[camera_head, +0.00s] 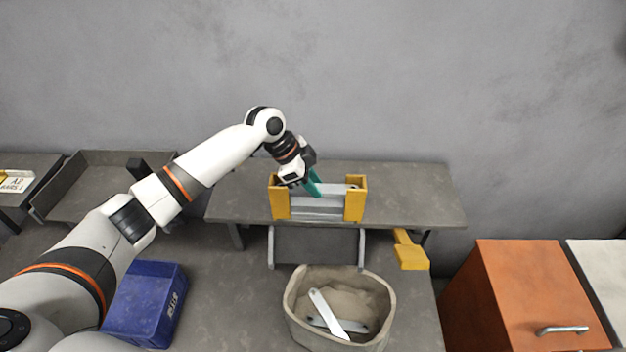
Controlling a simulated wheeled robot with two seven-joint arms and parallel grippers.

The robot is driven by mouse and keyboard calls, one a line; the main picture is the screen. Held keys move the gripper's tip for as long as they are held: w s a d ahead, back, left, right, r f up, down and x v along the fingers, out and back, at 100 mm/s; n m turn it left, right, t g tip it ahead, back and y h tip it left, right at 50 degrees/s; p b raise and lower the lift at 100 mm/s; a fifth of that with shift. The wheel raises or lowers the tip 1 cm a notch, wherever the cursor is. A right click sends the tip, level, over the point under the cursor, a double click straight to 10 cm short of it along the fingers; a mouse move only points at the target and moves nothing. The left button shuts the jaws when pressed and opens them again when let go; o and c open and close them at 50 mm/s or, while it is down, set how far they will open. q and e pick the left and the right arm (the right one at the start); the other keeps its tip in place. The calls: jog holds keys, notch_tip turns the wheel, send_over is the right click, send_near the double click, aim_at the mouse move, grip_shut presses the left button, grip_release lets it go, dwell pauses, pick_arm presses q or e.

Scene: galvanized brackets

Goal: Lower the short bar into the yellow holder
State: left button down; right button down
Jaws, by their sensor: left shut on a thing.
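The yellow holder (281,204) stands on the raised grey shelf, with one yellow upright at each side. Pale metal bars (318,212) span between the uprights. My left gripper (316,192) reaches in from the left above the holder, its teal fingers pointing down between the uprights. It is shut on the short bar (335,188), a grey metal piece at the top of the holder's gap. The fingers partly hide this bar, and I cannot tell whether it touches the holder or the bars below. My right gripper is not in view.
A beige bin (293,310) with several pale metal strips stands in front of the shelf (420,195). The shelf's right part is clear.

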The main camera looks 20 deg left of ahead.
pick_arm(q)
jog(key=c, duration=1)
grip_release()
jog(key=b+v, duration=0.2)
jog(key=v, duration=1)
